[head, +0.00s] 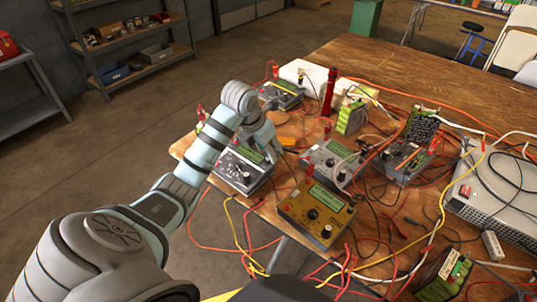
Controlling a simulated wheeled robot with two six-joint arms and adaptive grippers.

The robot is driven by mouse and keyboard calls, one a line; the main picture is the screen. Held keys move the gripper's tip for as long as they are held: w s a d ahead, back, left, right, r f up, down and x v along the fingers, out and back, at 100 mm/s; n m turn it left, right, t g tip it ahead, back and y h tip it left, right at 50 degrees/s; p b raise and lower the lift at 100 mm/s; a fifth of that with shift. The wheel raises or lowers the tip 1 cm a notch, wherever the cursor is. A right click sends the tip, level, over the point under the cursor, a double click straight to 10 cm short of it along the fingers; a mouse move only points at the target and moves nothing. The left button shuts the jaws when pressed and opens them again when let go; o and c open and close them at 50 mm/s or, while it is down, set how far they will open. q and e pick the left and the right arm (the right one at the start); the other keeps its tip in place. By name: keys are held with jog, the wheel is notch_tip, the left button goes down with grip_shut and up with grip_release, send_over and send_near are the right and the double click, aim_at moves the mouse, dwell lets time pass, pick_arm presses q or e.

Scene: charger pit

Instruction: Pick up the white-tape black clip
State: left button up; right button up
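My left gripper (268,150) is over the left part of the wooden table, pointing down beside a grey charger with a green screen (243,167). Its fingers are small and partly hidden by its own body, so I cannot tell whether they are open or shut, or whether they hold anything. I cannot make out a black clip with white tape for certain. Thin black leads lie among the cables on the right half of the table, but their ends are too small to tell apart. My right gripper is not in view.
The wooden table (420,75) is crowded with tangled red, yellow, white and black cables. A yellow charger (317,212), a grey charger (330,163), green battery packs (350,116), a red marker-like stick (329,92) and a large silver power supply (500,190) stand there. The far table top is clearer.

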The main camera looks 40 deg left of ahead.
pick_arm(q)
jog(key=shift+w+f, duration=0.3)
jog(key=shift+f, duration=0.3)
grip_shut()
jog(key=shift+r, duration=0.1)
notch_tip(320, 180, up, 9)
jog(key=shift+r+p, duration=0.2)
jog(key=shift+p, duration=0.95)
notch_tip(320, 180, up, 11)
jog(key=p, duration=1)
jog(key=shift+f, duration=0.15)
